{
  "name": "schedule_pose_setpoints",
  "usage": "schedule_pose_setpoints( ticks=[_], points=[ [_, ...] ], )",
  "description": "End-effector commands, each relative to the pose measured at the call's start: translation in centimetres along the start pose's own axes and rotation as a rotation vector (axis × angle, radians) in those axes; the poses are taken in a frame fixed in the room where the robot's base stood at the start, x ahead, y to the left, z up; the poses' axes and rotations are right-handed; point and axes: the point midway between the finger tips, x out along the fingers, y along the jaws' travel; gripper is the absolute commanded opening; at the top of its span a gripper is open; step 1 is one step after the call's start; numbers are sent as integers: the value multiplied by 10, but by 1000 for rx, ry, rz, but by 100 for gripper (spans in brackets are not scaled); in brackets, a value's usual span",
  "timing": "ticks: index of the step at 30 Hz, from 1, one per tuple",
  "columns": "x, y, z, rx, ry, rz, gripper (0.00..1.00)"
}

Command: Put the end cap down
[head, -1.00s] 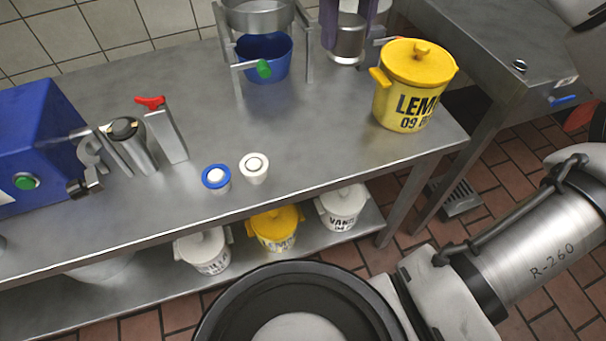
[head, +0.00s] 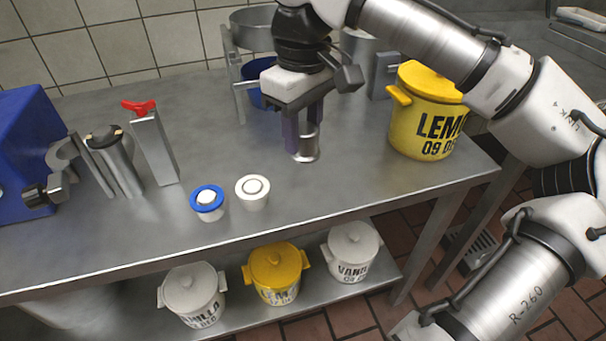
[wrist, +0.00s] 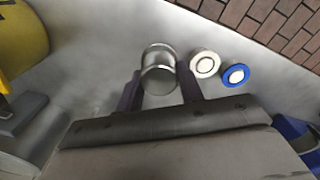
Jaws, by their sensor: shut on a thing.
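The end cap (head: 305,150) is a short, shiny metal cylinder. My gripper (head: 303,132), with dark purple fingers pointing down, is shut on it over the middle of the steel table (head: 370,185). The cap's lower part shows below the fingers in the head view, at or just above the tabletop; I cannot tell whether it touches. In the wrist view the end cap (wrist: 158,70) sits between the two fingertips (wrist: 160,88).
A white-rimmed cup (head: 252,192) and a blue-rimmed cup (head: 207,202) stand left of the cap, near the front edge. A yellow lemon tub (head: 428,125) stands right. A metal cylinder stand (head: 118,165) and blue machine (head: 25,150) are left. Tabletop around the cap is clear.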

Motion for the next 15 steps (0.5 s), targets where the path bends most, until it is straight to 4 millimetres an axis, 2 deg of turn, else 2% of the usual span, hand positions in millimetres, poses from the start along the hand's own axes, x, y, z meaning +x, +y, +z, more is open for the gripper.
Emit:
schedule_pose_setpoints(
  ticks=[1,3,11,15],
  points=[
    [14,0,1,2,-2,0,10],
    [26,0,0,1,-1,0,10],
    [45,0,0,2,0,1,10],
    [66,0,0,2,-1,0,10]
  ],
)
